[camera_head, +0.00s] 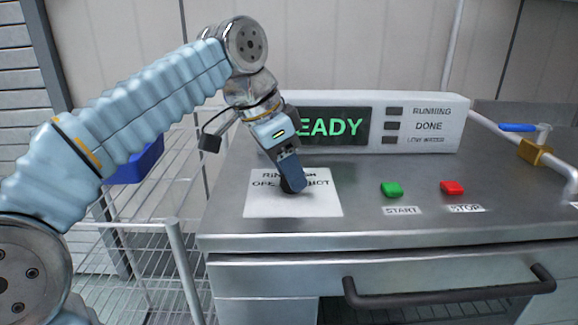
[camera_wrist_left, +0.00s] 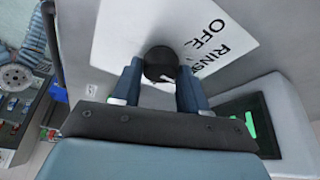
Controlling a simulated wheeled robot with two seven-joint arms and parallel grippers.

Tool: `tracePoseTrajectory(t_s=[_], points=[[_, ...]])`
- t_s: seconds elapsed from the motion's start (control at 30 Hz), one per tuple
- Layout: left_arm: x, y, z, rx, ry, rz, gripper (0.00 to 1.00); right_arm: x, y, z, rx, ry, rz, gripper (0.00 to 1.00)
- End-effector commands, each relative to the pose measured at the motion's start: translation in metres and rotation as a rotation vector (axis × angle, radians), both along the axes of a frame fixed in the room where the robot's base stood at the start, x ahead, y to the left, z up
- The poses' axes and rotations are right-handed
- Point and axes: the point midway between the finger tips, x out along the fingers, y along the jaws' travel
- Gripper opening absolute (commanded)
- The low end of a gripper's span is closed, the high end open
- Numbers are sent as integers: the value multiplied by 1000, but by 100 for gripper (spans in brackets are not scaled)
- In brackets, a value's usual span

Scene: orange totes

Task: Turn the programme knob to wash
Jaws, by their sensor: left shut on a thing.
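The programme knob (camera_wrist_left: 161,63) is a round black knob on a white label plate (camera_head: 262,207) on the steel machine top. My left gripper (camera_head: 291,186) comes down over the plate and is shut on the knob. In the left wrist view its two blue-grey fingers (camera_wrist_left: 160,85) stand on either side of the knob. The label shows OFF and RINSE in the left wrist view; the gripper hides part of the lettering in the head view. A light mark shows on the knob, but I cannot tell which setting it points to. My right gripper is not in view.
A display box (camera_head: 420,123) reading READY, partly hidden, stands behind the plate. A green START button (camera_head: 391,189) and a red STOP button (camera_head: 452,187) lie to the right. A brass valve with a blue lever (camera_head: 518,127) is at the far right. A wire rack (camera_head: 150,232) stands left.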

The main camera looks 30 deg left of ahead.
Motion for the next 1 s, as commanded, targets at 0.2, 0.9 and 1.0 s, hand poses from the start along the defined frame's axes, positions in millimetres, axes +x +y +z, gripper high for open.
tracePoseTrajectory(t_s=[0.2, 0.9, 1.0], points=[[1, 1, 0, -1, -2, -164, 13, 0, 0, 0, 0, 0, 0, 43], [2, 2, 0, 1, -2, -370, 13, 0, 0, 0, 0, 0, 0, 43], [2, 2, 0, 1, -2, -370, 13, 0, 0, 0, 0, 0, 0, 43]])
